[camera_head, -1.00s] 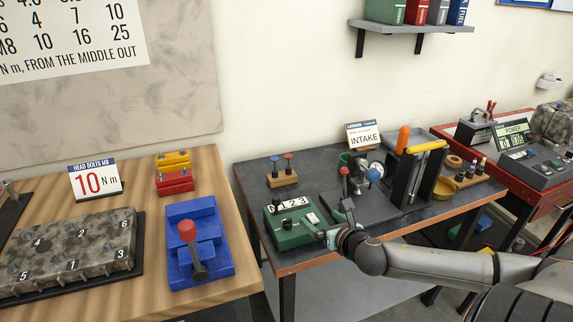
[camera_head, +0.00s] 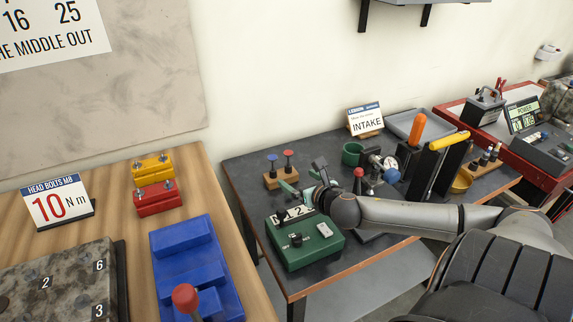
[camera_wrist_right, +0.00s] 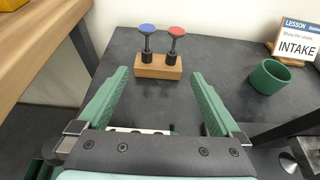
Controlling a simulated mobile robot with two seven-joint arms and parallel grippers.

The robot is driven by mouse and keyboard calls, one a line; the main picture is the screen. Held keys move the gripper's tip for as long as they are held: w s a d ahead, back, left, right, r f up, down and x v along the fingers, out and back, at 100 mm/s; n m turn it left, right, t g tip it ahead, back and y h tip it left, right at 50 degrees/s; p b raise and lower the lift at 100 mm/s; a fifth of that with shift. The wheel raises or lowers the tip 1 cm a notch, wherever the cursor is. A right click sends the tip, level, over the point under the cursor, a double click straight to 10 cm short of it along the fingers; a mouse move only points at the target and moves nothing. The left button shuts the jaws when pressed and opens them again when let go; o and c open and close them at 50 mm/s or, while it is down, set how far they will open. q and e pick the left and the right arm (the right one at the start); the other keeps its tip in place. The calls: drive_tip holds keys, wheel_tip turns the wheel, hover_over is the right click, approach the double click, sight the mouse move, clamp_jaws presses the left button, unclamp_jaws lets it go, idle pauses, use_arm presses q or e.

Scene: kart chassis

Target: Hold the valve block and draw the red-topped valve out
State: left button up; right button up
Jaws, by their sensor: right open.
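The valve block (camera_head: 281,179) is a small wooden block near the back left of the dark table. It holds a blue-topped valve (camera_head: 272,158) and the red-topped valve (camera_head: 288,155), both upright. In the right wrist view the block (camera_wrist_right: 158,66) lies ahead, between and beyond my fingertips, with the blue-topped valve (camera_wrist_right: 147,38) at left and the red-topped valve (camera_wrist_right: 175,42) at right. My right gripper (camera_head: 300,190) is open and empty, just right of and in front of the block, apparently not touching it; it also shows in the wrist view (camera_wrist_right: 158,82). My left gripper is not in view.
A green box with a counter (camera_head: 305,244) stands below my right gripper. A green cup (camera_head: 352,153) and the INTAKE sign (camera_head: 365,120) stand to the right of the block. Bare dark tabletop surrounds the block. A wooden bench (camera_head: 120,235) is at left.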

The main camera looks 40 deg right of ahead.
sight(283, 170)
drive_tip(key=b+x, duration=0.1)
drive_tip(key=x, duration=1)
drive_tip(key=shift+w+a, duration=0.1)
drive_tip(key=c, duration=1.2)
drive_tip(key=shift+o, duration=0.2)
